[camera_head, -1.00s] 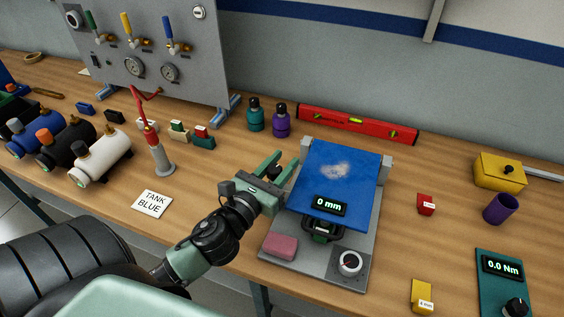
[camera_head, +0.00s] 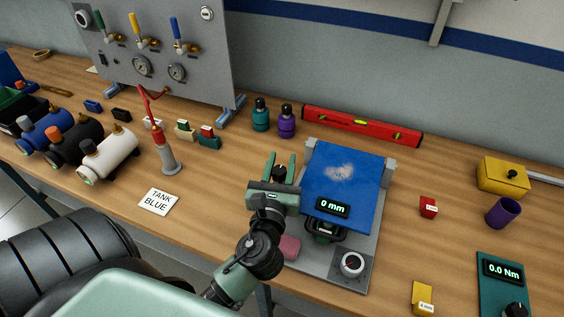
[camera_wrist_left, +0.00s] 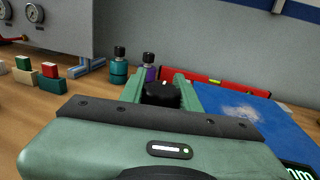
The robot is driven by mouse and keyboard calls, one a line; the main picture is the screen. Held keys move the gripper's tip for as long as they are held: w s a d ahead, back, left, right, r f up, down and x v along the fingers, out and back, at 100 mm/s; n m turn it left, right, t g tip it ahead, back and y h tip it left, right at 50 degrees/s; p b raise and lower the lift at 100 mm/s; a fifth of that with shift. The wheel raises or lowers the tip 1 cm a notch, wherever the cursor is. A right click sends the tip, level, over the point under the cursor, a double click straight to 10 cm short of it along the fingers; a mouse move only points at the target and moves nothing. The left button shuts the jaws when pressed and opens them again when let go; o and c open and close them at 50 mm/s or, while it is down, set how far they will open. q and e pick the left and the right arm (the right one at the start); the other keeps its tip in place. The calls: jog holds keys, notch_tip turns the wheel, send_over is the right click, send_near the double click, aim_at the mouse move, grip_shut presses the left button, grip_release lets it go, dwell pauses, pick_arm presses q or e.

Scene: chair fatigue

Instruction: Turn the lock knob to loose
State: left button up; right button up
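A black knob (camera_head: 279,172) sits beside the left edge of the blue seat plate (camera_head: 343,180). My left gripper (camera_head: 280,166) points away from me with one finger on each side of this knob. In the left wrist view the knob (camera_wrist_left: 161,95) shows between the green fingers; its lower part is hidden by the gripper body. The fingers are apart, and I cannot tell whether they touch the knob. A dial (camera_head: 352,264) is on the grey base (camera_head: 318,262) in front. My right gripper is not in view.
A pink block (camera_head: 289,247) lies on the base beside my left arm. Teal and purple bottles (camera_head: 286,122) and a red level (camera_head: 362,127) stand behind. A torque tester (camera_head: 503,285) is at the right.

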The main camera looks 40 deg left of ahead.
aim_at(278, 180)
pick_arm(q)
jog(key=o, duration=0.4)
jog(key=shift+s, duration=0.1)
jog(key=shift+s+d+f, duration=0.15)
jog(key=shift+s+d, duration=0.05)
jog(key=shift+s, duration=0.1)
jog(key=b+v, duration=0.2)
jog(key=v, duration=0.4)
jog(key=shift+s+d, duration=0.1)
jog(key=shift+s, duration=0.1)
jog(key=shift+s+d+b, duration=0.1)
jog(key=shift+s+b, duration=0.15)
jog(key=shift+b, duration=0.05)
